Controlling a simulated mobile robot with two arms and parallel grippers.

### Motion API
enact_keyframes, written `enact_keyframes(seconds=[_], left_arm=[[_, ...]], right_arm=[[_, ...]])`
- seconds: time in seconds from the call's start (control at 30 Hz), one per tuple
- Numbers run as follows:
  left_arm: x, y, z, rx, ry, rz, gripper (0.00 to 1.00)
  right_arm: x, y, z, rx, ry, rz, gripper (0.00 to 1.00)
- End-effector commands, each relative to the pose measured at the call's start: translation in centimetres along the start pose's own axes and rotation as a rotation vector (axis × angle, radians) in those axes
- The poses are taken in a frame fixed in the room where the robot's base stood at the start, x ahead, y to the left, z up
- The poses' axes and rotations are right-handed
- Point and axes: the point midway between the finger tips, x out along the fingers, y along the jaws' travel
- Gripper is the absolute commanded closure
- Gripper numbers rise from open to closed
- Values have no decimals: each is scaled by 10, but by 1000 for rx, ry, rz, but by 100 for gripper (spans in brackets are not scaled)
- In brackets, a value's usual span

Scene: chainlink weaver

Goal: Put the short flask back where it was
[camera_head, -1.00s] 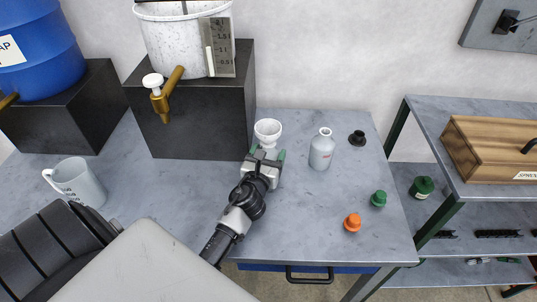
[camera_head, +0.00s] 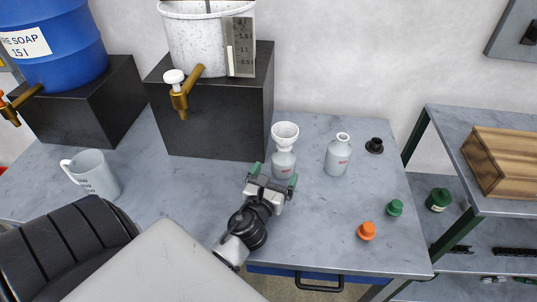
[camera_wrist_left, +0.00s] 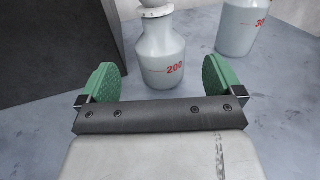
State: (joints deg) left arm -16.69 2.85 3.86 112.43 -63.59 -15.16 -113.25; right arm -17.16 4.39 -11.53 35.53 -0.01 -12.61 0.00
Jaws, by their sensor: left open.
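The short flask (camera_head: 283,164), grey-white and marked 200, stands upright on the table in front of the wall, beside the black block. A white funnel (camera_head: 286,131) sits in its neck. In the left wrist view the flask (camera_wrist_left: 162,55) stands just beyond the open fingers, with its top cut off. My left gripper (camera_head: 274,175) is open and empty, in front of the flask, its green fingertips spread wider than the flask. A taller flask (camera_head: 338,156) stands to the right and also shows in the wrist view (camera_wrist_left: 243,27). My right gripper is not in view.
A black block (camera_head: 220,125) carrying a white tank (camera_head: 205,45) with a brass tap rises left of the flask. Black (camera_head: 374,146), green (camera_head: 394,207) and orange (camera_head: 367,231) stoppers lie at right. A mug (camera_head: 95,175) stands at left. The table's front middle is fairly clear.

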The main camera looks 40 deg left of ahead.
Motion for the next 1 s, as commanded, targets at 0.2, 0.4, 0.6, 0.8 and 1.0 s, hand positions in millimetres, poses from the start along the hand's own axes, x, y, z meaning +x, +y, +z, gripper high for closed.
enact_keyframes(seconds=[0.2,0.4,0.6,0.8,1.0], left_arm=[[-37,0,-2,0,1,0,5],[-48,0,0,-1,0,1,5],[-49,0,0,-1,0,0,5],[-48,0,0,0,0,1,5],[-48,0,4,0,-1,1,5]], right_arm=[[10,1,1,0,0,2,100],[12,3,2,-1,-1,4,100],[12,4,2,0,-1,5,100],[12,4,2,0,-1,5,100],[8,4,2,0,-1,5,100]])
